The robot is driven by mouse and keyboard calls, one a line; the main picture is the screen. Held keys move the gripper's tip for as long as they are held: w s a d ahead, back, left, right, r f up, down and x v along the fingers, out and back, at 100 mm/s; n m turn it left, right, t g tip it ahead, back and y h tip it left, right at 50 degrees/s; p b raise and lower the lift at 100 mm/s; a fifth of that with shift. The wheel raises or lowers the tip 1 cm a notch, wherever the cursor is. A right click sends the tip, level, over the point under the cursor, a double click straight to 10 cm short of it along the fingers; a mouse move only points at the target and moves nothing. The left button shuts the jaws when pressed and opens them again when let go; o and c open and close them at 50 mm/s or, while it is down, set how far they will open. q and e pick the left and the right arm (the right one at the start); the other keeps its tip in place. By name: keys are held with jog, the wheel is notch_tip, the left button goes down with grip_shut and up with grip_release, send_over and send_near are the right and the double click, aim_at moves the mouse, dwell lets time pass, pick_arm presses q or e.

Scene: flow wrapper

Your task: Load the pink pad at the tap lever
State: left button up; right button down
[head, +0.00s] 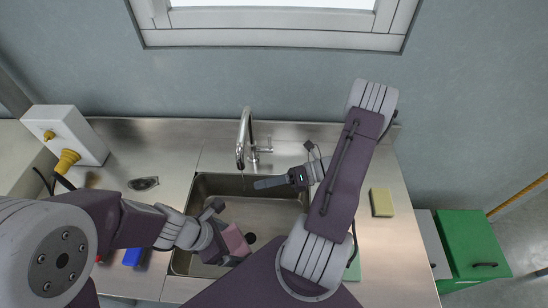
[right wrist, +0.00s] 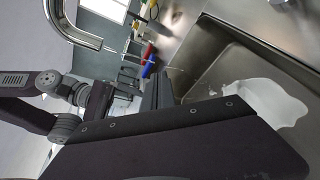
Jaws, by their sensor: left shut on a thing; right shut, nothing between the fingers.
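The tap (head: 243,138) stands behind the sink, with its lever (head: 264,149) on its right side. The tap's curved spout also shows at the upper left of the right wrist view (right wrist: 85,35). My left gripper (head: 232,254) is shut on the pink pad (head: 236,240) over the front part of the sink; the arm hides part of the hold. My right gripper (head: 258,184) is shut and empty, over the back part of the sink, in front of the lever and apart from it. Its dark fingers (right wrist: 160,90) show in the right wrist view.
The steel sink (head: 284,226) lies below both grippers; a white patch (right wrist: 268,100) is in it. A yellow sponge (head: 382,202) lies on the right counter. A blue thing (head: 132,257) lies at left, and a white box (head: 65,135) with yellow fittings stands at the back left.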

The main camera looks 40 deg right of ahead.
pick_arm(q)
jog(key=shift+s+a+f+b, duration=0.15)
jog(key=shift+f+b, duration=0.15)
jog(key=shift+f, duration=0.4)
jog(key=shift+s+a+f+b, duration=0.15)
jog(key=shift+a+f+b, duration=0.1)
jog(key=shift+f+b, duration=0.1)
pick_arm(e)
jog(key=d+f+m+t+h, duration=0.2)
jog(key=d+m+t+h, duration=0.5)
jog(key=d+m+t, duration=0.55)
pick_arm(q)
notch_tip(320, 180, up, 2)
jog(key=shift+r+p, duration=0.2)
jog(key=shift+p, duration=1)
jog(key=shift+r, duration=0.1)
pick_arm(e)
jog(key=w+a+r+m+g, duration=0.1)
jog(key=w, duration=0.7)
jog(key=shift+w+g, duration=0.3)
jog(key=shift+g, duration=0.05)
jog(key=shift+r+m, duration=0.15)
jog(key=shift+m, duration=0.1)
